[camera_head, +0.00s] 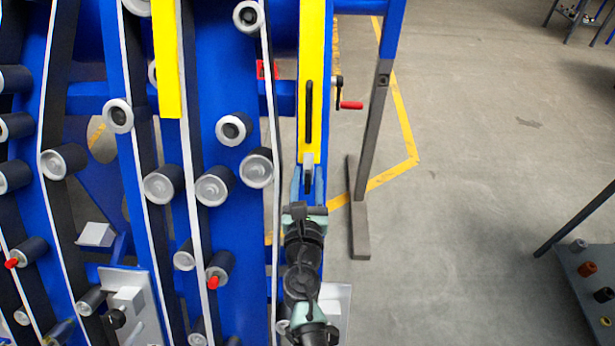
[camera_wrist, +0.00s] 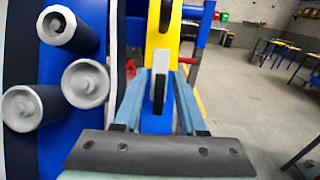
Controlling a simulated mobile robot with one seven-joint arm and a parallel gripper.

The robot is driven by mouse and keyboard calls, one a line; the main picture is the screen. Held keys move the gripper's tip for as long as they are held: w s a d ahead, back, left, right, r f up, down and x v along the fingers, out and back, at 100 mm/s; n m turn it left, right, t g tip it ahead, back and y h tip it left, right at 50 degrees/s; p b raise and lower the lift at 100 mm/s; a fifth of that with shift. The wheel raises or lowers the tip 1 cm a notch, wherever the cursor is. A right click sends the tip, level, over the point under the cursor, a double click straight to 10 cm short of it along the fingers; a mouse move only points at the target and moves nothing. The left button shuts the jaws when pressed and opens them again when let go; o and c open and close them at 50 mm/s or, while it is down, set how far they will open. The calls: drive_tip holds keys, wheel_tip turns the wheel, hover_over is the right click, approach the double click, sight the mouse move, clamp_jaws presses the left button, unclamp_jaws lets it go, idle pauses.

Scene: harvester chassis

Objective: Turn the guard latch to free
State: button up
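A yellow guard (camera_head: 313,40) stands upright at the right side of the blue frame, with a long black handle (camera_head: 309,112) on its face. At its lower end is a grey piece with a dark upright lever (camera_wrist: 159,92), which looks like the guard latch. My gripper (camera_head: 308,180) is at this lower end, reaching from below. In the wrist view my gripper (camera_wrist: 160,78) is open, with one blue-grey finger on each side of the lever. I see gaps between the fingers and the lever. The lever's lower part is partly hidden in the head view.
A red-handled crank (camera_head: 350,104) sticks out right of the guard. Rollers (camera_head: 256,168) and belts crowd the left. A grey post with a foot (camera_head: 358,230) stands to the right. Beyond it the floor is open, with a table (camera_head: 590,280) at far right.

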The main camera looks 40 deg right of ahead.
clamp_jaws()
drive_tip(key=shift+m, duration=0.3)
drive_tip(key=m+g+h+b, duration=0.1)
drive_tip(key=m, duration=0.1)
drive_tip(key=m+g+h, duration=0.1)
drive_tip(key=m, duration=0.1)
drive_tip(key=shift+f+m+b, duration=0.1)
drive_tip(key=shift+m+b, duration=0.25)
drive_tip(key=shift+m, duration=0.05)
drive_tip(key=m+g, duration=0.1)
drive_tip(key=m, duration=0.2)
drive_tip(key=m+g+h+b, duration=0.1)
drive_tip(key=m+g, duration=0.1)
drive_tip(key=shift+s+d+m, duration=0.15)
drive_tip(key=shift+s+m, duration=0.05)
drive_tip(key=shift+m, duration=0.2)
drive_tip(key=m+g, duration=0.1)
drive_tip(key=m, duration=0.1)
drive_tip(key=m+g, duration=0.2)
drive_tip(key=m, duration=0.1)
drive_tip(key=shift+s+d+f, duration=0.1)
drive_tip(key=shift+s, duration=0.05)
drive_tip(key=shift+s+f+m+g+y, duration=0.15)
drive_tip(key=shift+m+g+y, duration=0.35)
drive_tip(key=shift+m, duration=0.85)
drive_tip(key=shift+f+m+g+y, duration=0.1)
drive_tip(key=shift+m+g+y, duration=0.35)
drive_tip(key=shift+m, duration=0.9)
